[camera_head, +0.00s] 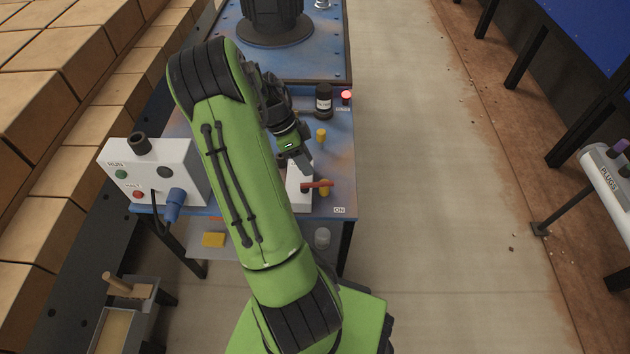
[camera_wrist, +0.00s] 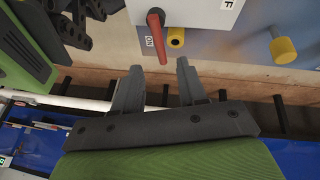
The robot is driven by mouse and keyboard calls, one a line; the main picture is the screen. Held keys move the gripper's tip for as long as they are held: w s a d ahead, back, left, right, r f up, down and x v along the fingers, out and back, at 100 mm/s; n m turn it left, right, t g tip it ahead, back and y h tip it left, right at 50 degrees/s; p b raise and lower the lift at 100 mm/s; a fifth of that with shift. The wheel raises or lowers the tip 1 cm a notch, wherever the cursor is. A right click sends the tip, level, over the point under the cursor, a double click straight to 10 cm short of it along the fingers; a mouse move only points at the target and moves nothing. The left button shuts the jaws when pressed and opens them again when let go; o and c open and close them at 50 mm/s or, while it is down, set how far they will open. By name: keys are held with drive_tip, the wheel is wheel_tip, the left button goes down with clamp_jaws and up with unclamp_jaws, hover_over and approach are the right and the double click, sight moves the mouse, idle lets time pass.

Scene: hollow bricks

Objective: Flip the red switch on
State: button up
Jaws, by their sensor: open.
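The red switch lever (camera_head: 317,184) sticks out to the right from a white switch box (camera_head: 299,190) on the blue bench. In the wrist view the lever (camera_wrist: 156,28) has a dark pivot and points down toward my gripper (camera_wrist: 160,65). An "ON" label (camera_wrist: 149,42) is just beside the lever, and a partly cut label ending in "F" (camera_wrist: 229,4) lies to the right. My gripper is open and empty. Its fingertips appear either side of the lever's tip; I cannot tell whether they touch it. In the head view my gripper (camera_head: 302,161) is just above the box.
Yellow knobs (camera_head: 321,134) (camera_wrist: 283,50) stand near the switch box. A black bottle (camera_head: 323,101) and a red button (camera_head: 346,97) are behind. A grey control box (camera_head: 150,172) with a blue plug is at the left. The aisle floor (camera_head: 440,200) is clear.

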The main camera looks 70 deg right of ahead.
sight(318, 183)
drive_tip(key=b+x, duration=0.1)
drive_tip(key=x, duration=0.5)
drive_tip(key=shift+s+f, duration=0.15)
drive_tip(key=shift+f, duration=0.25)
clamp_jaws()
